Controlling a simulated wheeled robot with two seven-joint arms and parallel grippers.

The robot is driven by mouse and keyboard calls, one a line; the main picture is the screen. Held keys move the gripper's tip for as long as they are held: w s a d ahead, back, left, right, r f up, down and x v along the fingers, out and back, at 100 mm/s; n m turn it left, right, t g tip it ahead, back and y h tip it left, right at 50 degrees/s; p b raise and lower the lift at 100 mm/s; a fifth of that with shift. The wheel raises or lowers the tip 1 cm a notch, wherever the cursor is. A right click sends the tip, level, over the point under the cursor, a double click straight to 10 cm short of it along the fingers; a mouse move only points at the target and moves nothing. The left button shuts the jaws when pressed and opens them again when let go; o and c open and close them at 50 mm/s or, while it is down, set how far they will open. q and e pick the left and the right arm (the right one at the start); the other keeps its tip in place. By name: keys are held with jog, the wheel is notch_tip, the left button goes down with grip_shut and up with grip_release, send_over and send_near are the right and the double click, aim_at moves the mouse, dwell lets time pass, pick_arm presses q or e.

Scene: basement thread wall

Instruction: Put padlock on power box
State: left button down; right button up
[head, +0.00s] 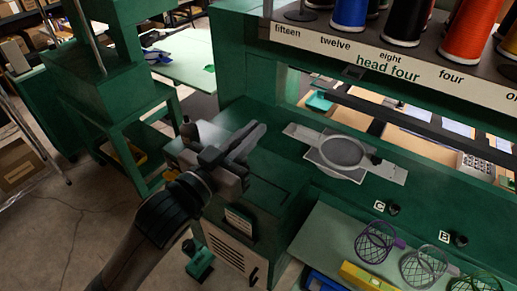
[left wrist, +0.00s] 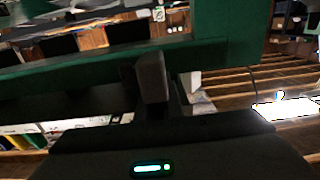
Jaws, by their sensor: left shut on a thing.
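My left gripper (head: 256,137) is in the head view, left of centre, above a green box (head: 236,251) with a white label and vent slots, which looks like the power box. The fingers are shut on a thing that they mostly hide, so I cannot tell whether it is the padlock. In the left wrist view the fingers (left wrist: 171,82) are dark, with a pale grey piece beside them. A small dark hook-shaped part (head: 254,276) is low on the box's front. No padlock is clearly visible. My right gripper is out of view.
A grey plate with a round disc (head: 343,152) is on the green frame to the right. Thread spools (head: 406,18) stand above. Floor is open at the lower left.

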pick_arm(q)
jog(key=w+f, duration=0.1)
jog(key=w, duration=0.1)
jog(key=w+d+f+p, duration=0.1)
jog(key=w, duration=0.1)
jog(key=w+f+p, duration=0.1)
jog(key=w+f, duration=0.1)
jog(key=w, duration=0.1)
jog(key=shift+d+f, duration=0.1)
jog(key=shift+d, duration=0.3)
jog(key=shift+s, duration=0.1)
notch_tip(320, 180, down, 4)
jog(key=shift+r+p, duration=0.2)
jog(key=shift+p, duration=0.45)
jog(key=shift+f, duration=0.15)
jog(key=shift+f, duration=0.25)
jog(key=c, duration=1.9)
grip_release()
